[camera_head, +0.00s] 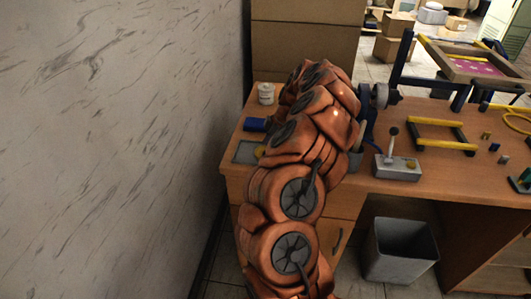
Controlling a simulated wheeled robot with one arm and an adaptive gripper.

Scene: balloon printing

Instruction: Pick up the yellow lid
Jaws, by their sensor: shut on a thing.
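A small yellow piece (260,151) shows at the left edge of my orange arm, beside a dark grey flat square (245,153) on the desk. It may be the yellow lid, but my arm covers part of it and its shape is unclear. My arm rises from the bottom of the view and reaches over the left end of the desk. My gripper is hidden behind the arm links, so its fingers and anything between them do not show.
The wooden desk (452,187) carries a white jar (266,93), a blue cylinder (255,124), a grey lever box (398,168) and a yellow-and-black frame (443,134). A grey bin (401,250) stands below. A marbled wall (110,140) is close on the left.

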